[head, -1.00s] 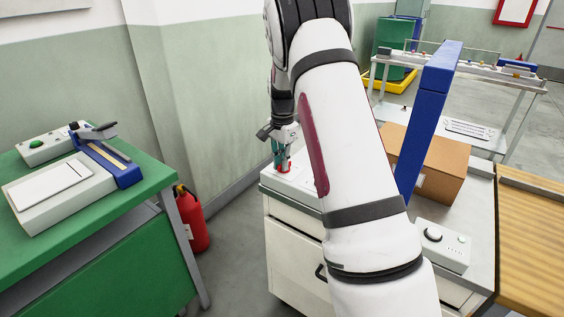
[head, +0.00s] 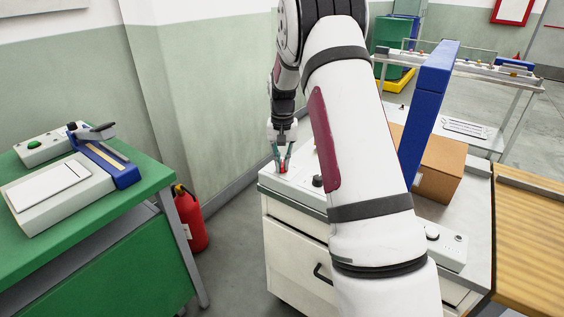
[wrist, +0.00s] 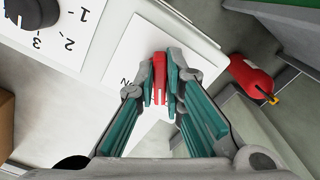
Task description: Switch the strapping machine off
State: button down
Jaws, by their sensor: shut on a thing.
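The strapping machine is a white cabinet (head: 290,240) with a blue arch (head: 430,110) over its top. On its near-left corner is a white panel with a red switch lever (wrist: 159,75), beside partly hidden lettering in the wrist view. My gripper (head: 282,165) points down at this panel. In the wrist view my gripper (wrist: 160,88) has its fingertips on both sides of the red lever, shut on it. The fingers hide part of the lever and lettering, so I cannot tell the switch's position.
A black dial (wrist: 32,12) with numbers sits beside the switch panel. A cardboard box (head: 440,170) stands under the arch. A red fire extinguisher (head: 190,218) stands on the floor between the cabinet and a green bench (head: 150,180).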

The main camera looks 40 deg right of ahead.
aim_at(282, 164)
jog(key=shift+n, duration=0.4)
jog(key=c, duration=1.7)
grip_release()
notch_tip(282, 164, up, 12)
